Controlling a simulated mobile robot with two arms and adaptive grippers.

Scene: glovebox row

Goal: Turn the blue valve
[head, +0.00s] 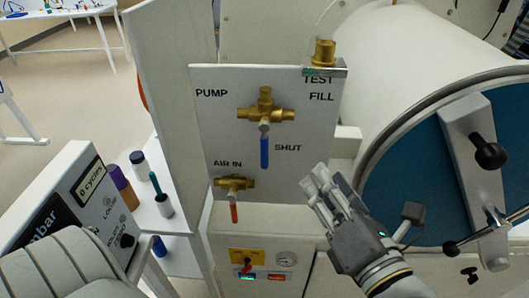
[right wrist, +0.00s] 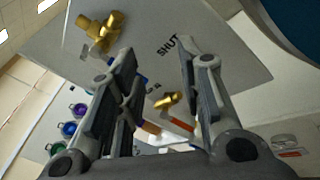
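The blue valve has a brass body (head: 266,112) on a pale upright panel. Its blue lever (head: 264,152) hangs straight down, beside the word SHUT. My right gripper (head: 320,188) is below and to the right of the lever, apart from it in the head view, and points up toward the panel. In the right wrist view the two fingers (right wrist: 158,78) stand apart with nothing held between them. The brass body (right wrist: 100,35) shows there at upper left; the lever is mostly hidden behind the left finger. My left gripper is not in view.
A smaller red-handled brass valve (head: 234,184) sits lower on the panel, marked AIR IN. A brass fitting (head: 324,52) tops the panel. A large round blue door (head: 430,180) stands at right. Bottles (head: 162,200) stand on a white shelf at left, near a display box (head: 75,205).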

